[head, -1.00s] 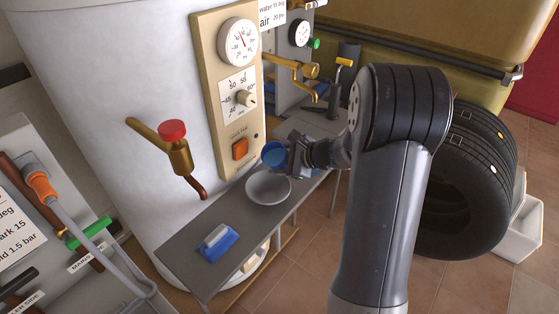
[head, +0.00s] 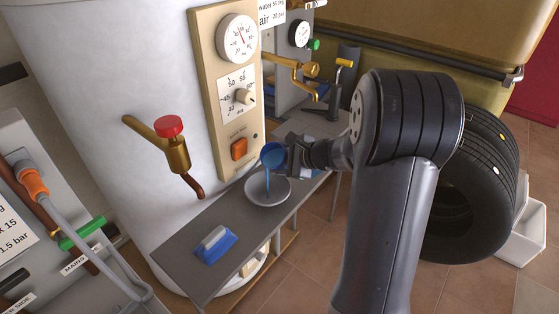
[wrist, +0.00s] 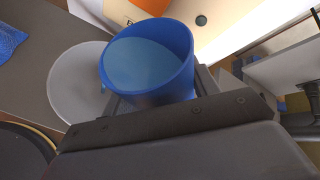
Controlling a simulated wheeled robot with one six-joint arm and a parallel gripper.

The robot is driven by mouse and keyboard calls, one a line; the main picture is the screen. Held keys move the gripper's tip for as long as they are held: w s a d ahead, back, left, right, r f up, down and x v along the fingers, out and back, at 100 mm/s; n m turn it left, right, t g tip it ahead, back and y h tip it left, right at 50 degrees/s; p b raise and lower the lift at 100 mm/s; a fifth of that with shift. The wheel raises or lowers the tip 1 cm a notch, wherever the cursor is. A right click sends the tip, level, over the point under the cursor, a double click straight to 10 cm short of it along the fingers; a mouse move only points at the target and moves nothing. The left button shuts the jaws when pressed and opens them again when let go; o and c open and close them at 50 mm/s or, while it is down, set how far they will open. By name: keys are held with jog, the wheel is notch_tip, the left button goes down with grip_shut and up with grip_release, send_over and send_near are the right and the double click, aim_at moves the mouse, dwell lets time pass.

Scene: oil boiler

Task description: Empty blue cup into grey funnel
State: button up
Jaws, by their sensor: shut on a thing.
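The blue cup (head: 271,154) is tilted over the grey funnel (head: 281,194), which looks like a wide pale bowl on the narrow shelf. A thin blue stream (head: 267,180) runs from the cup's rim down into the funnel. My gripper (head: 286,158) is shut on the cup from its right side and holds it above the funnel, apart from it. In the wrist view the cup (wrist: 180,78) still holds bluish liquid, and the funnel (wrist: 72,88) lies just left of it. The funnel's bottom outlet is hidden.
A red-topped brass valve (head: 174,145) is at left, a brass tap (head: 290,68) above. Tyres (head: 475,190) stand at right.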

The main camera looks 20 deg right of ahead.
jog(key=shift+d+n+t+h+b, duration=0.1)
jog(key=shift+n+t+h+b, duration=0.3)
jog(key=shift+b, duration=0.95)
dwell(0.5)
jog(key=shift+w+f+b, duration=0.1)
jog(key=shift+b, duration=0.5)
jog(key=shift+b, duration=0.35)
dwell(0.7)
jog(key=shift+f+n+t+h+b, duration=0.1)
jog(key=shift+n+t+h+b, duration=0.7)
jog(key=shift+b, duration=2.05)
dwell(1.7)
